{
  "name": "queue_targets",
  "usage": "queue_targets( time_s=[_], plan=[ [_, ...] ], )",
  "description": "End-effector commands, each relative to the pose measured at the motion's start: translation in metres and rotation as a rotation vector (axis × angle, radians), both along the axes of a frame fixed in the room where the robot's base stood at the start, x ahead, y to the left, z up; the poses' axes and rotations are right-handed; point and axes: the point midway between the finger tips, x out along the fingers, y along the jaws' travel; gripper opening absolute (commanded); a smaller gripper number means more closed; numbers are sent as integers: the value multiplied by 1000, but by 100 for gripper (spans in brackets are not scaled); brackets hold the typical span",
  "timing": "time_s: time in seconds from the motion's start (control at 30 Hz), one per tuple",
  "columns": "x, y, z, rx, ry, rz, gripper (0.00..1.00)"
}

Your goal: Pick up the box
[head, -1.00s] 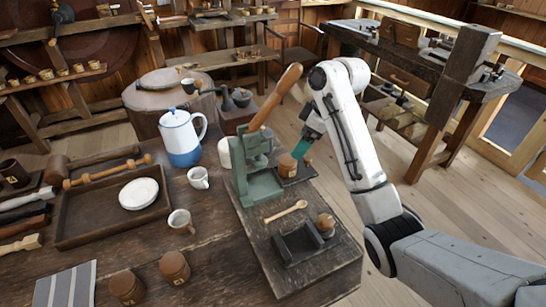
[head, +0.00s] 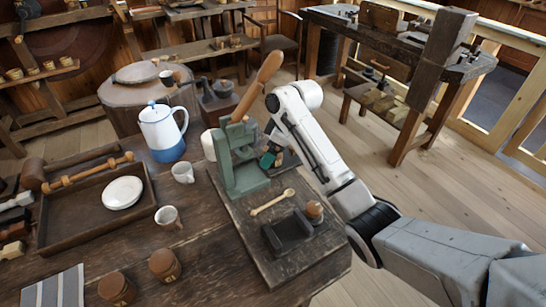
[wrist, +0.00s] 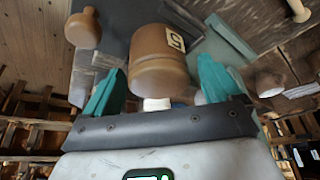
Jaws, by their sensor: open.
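A round brown wooden box with a pale label reading 5 (wrist: 160,58) shows in the wrist view, between and just beyond the teal fingertips. My gripper (wrist: 160,80) is open, with one finger on each side of it and no clear contact. In the head view my gripper (head: 270,159) is beside the green lever press, largely behind my white arm. The box is hidden there by my arm.
The green press (head: 240,160) with its wooden lever stands close to my gripper. A wooden spoon (head: 272,202), a dark holder (head: 287,232) and a small knobbed pot (head: 314,211) are nearer. Cups, a blue-white pot (head: 163,132) and two brown lidded jars (head: 165,265) stand left.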

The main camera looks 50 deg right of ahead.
Motion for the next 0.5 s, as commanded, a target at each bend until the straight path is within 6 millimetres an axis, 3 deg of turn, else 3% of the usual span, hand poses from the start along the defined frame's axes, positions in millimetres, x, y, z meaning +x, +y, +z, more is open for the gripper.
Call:
queue_targets(
  time_s=[0.27, 0.5],
  plan=[
    [2, 1, -3, -1, -2, 1, 91],
    [2, 1, -3, -1, -2, 1, 69]
  ],
)
